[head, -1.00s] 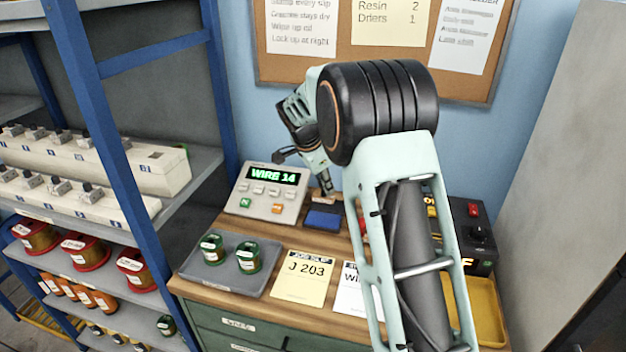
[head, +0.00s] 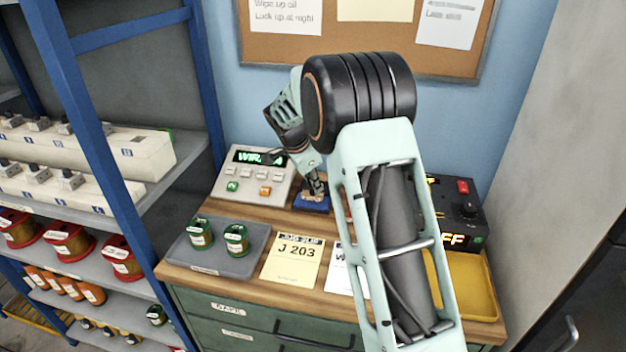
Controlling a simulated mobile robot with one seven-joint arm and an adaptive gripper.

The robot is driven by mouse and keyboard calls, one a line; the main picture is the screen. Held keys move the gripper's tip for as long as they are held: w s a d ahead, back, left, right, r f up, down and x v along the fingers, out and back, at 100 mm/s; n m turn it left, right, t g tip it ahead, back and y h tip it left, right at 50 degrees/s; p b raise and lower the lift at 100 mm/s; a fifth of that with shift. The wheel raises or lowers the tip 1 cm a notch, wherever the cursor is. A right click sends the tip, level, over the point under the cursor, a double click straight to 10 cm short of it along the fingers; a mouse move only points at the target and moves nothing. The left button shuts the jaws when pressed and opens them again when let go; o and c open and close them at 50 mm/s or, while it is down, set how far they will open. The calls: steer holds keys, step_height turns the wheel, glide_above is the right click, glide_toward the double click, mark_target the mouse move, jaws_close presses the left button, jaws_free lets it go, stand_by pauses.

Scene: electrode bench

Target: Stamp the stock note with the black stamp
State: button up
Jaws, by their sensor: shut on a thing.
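My gripper (head: 314,188) is at the back of the bench, pointing down and shut on a small stamp (head: 313,196). Only a tan lower part of the stamp shows; the fingers hide the rest. It is over the blue ink pad (head: 299,205) and looks to be touching it, though contact is hard to tell. A white note (head: 342,279) starting with "W" lies at the front of the bench, partly hidden by my arm; its heading cannot be read. A yellow job slip (head: 293,262) reading "J 203" lies left of it.
A keypad unit with a green display (head: 258,178) is behind. A yellow tray (head: 472,285) and a black box with a red switch (head: 464,205) are at the right. Blue-framed shelves (head: 110,135) stand left.

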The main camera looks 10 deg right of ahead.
steer(key=shift+f+b, duration=0.55)
stand_by(1.4)
steer(key=shift+r+p, duration=1.5)
steer(key=shift+r, duration=2.05)
steer(key=shift+s, duration=0.15)
